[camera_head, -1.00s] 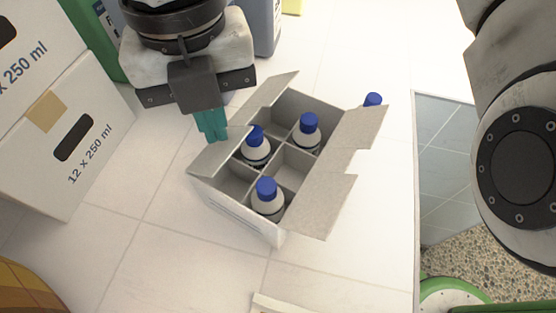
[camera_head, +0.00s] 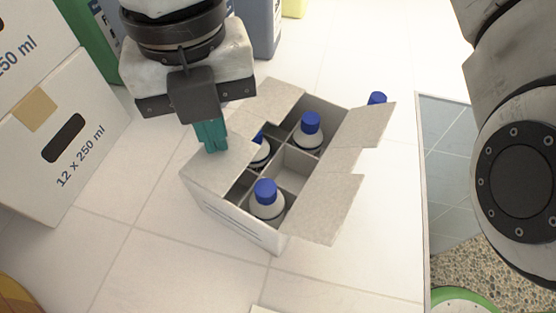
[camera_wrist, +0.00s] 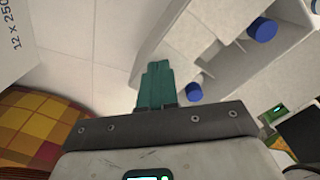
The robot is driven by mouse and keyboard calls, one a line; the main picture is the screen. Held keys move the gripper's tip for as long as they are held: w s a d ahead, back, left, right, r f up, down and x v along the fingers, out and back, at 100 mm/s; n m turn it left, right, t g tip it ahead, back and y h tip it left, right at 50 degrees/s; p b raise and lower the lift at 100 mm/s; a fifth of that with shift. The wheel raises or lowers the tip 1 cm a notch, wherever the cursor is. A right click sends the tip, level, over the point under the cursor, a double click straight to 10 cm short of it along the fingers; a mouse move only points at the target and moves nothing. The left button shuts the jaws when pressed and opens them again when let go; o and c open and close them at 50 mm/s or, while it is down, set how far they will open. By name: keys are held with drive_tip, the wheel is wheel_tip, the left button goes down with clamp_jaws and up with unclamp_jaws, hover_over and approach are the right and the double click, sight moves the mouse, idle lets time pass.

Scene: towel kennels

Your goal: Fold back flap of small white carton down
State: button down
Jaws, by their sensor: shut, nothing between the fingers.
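The small white carton (camera_head: 236,219) stands open on the tiled surface, with grey dividers and white bottles with blue caps (camera_head: 265,190) in some of its compartments. Its left flap (camera_head: 213,168) leans inward over the left compartments and partly covers a bottle. Another flap (camera_head: 272,97) at the far left also lies low over the opening. The right-side flaps (camera_head: 325,205) spread outward. My gripper (camera_head: 214,148) is shut and empty, its teal fingertips at the left flap's upper edge; whether they touch is hard to tell. In the wrist view the teal fingers (camera_wrist: 157,85) are together beside the carton.
Large white cartons (camera_head: 62,150) marked 12 x 250 ml stand at the left. A blue-capped bottle (camera_head: 377,99) stands behind the carton's right flap. Grey and green containers are at the back. Bare tiles (camera_head: 150,255) lie in front.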

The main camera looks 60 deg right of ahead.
wheel_tip(320, 180, up, 8)
drive_tip(key=p, duration=0.3)
drive_tip(key=shift+p, duration=0.3)
drive_tip(key=shift+s, duration=0.1)
idle(0.6)
